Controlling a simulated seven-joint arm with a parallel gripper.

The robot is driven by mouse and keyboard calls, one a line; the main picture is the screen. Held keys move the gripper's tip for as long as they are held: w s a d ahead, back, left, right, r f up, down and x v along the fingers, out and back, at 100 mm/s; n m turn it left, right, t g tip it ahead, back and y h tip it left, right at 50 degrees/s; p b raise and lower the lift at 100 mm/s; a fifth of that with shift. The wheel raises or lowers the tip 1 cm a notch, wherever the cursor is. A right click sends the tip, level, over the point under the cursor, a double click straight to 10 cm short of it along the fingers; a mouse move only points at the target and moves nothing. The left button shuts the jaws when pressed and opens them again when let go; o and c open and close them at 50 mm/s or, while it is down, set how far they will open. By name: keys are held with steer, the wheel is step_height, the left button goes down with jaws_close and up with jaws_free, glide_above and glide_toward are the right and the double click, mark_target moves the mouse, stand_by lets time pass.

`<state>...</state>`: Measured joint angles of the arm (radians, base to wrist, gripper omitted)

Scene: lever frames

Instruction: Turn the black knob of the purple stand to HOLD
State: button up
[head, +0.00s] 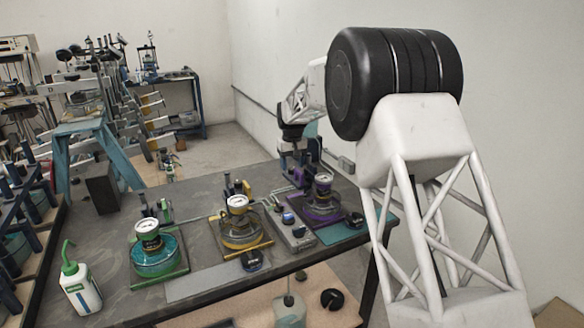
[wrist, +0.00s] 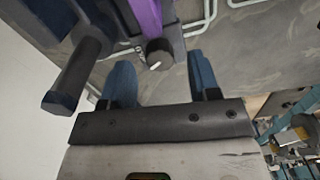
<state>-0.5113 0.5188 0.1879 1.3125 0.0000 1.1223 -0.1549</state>
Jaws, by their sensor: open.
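The purple stand (head: 322,217) is at the right end of the row of stands on the table, and part of its purple body (wrist: 146,14) shows at the top of the wrist view. The black knob (wrist: 158,52) sits beside that purple part, with a white pointer mark on its near face. My gripper (wrist: 159,66) is open, its two blue fingers to the left and right of the knob with visible gaps in the picture. Whether the fingertips reach knob depth, I cannot tell. In the head view the knob cannot be made out, and any HOLD label is unreadable.
A dark post (wrist: 72,75) stands left of my fingers in the wrist view. The yellow stand (head: 240,238) and green stand (head: 157,262) are left of the purple one. A grey box with buttons (head: 290,228) lies between. A green-capped bottle (head: 80,288) stands at front left.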

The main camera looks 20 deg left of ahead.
mark_target(292, 169)
steer(key=shift+r, duration=3.05)
steer(key=n, duration=0.7)
steer(key=shift+f, duration=0.1)
steer(key=shift+f, duration=3.85)
steer(key=shift+c, duration=0.5)
